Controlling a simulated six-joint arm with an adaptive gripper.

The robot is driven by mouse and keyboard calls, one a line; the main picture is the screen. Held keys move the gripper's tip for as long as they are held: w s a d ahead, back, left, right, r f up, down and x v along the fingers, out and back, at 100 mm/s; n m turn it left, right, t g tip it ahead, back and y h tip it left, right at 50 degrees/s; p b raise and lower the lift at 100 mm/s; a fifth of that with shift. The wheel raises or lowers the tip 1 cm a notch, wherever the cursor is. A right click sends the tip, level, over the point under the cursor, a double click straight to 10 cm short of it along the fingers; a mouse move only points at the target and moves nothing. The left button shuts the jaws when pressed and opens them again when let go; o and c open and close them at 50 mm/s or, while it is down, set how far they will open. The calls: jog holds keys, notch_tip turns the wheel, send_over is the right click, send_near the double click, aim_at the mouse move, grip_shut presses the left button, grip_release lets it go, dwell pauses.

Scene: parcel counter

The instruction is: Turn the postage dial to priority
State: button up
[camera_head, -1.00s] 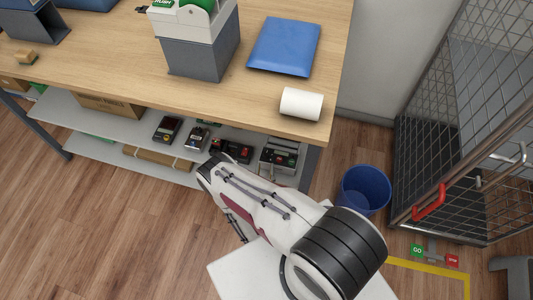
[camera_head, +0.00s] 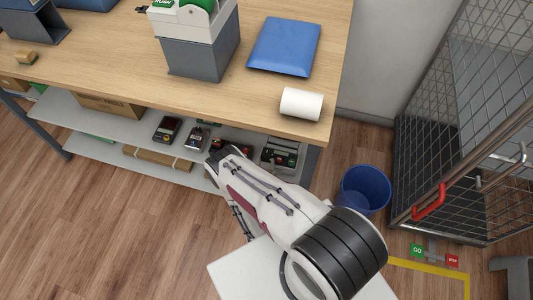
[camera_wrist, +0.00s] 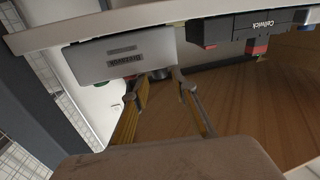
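A grey box-shaped machine with two small dark labels (camera_wrist: 125,56) fills the upper left of the wrist view, appearing upside down; I cannot read its labels surely. It seems to be the grey device (camera_head: 282,153) at the right end of the upper shelf in the head view. A small dark round knob (camera_wrist: 161,73), likely the dial, shows at its edge. My gripper (camera_wrist: 158,94) is open, its two yellowish fingers apart on either side of the knob's line. Whether they touch it, I cannot tell. The dial's setting is not readable.
A black device with red parts (camera_wrist: 262,25) sits beside the grey machine. Other small devices (camera_head: 167,129) stand further left on the shelf (camera_head: 118,126). The wooden counter (camera_head: 255,95) overhangs the shelf. A blue bin (camera_head: 365,188) and wire cage (camera_head: 440,150) are at right.

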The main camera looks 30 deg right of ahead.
aim_at(266, 157)
jog(key=shift+x, duration=2.7)
grip_shut()
